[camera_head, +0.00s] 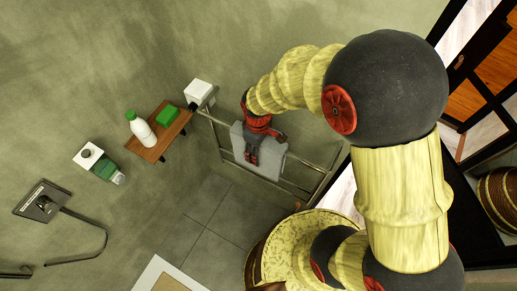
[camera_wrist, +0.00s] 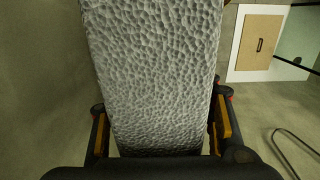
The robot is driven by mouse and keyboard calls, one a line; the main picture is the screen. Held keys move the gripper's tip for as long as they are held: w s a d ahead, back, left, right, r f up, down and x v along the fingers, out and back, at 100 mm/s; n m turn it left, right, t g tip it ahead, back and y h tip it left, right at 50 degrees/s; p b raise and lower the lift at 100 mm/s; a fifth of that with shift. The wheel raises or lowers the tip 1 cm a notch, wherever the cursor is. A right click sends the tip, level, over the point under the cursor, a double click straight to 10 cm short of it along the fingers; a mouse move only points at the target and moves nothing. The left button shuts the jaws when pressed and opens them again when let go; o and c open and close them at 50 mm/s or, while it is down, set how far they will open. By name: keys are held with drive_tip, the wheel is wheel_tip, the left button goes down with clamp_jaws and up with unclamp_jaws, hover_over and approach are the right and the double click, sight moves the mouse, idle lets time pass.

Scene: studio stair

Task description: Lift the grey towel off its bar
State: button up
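The grey towel (camera_head: 273,158) hangs over the bar (camera_head: 216,122) of a metal rack by the wall in the head view. My red and black gripper (camera_head: 252,157) is at the towel, pointing down over it. In the wrist view the towel (camera_wrist: 155,70) has a dimpled surface and runs down between the two fingers. My gripper (camera_wrist: 161,125) is open, with one orange-padded finger on each side of the towel. I cannot tell whether either pad touches the cloth. The bar is hidden in the wrist view.
Left of the rack are a white box (camera_head: 198,91) and a wooden shelf (camera_head: 152,149) with a white bottle (camera_head: 141,130) and a green block (camera_head: 167,115). A green bottle (camera_head: 106,170) and wall fixture (camera_head: 42,201) are farther left. Tiled floor (camera_head: 207,208) lies below.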

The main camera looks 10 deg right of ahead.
drive_tip(key=shift+r, duration=0.15)
drive_tip(key=c, duration=1.3)
drive_tip(key=shift+r+p, duration=4.2)
drive_tip(key=shift+r, duration=1.6)
wheel_tip(320, 180, up, 12)
drive_tip(key=p, duration=0.8)
drive_tip(key=shift+f, duration=0.15)
drive_tip(key=shift+s+a, duration=2)
drive_tip(key=shift+s, duration=0.25)
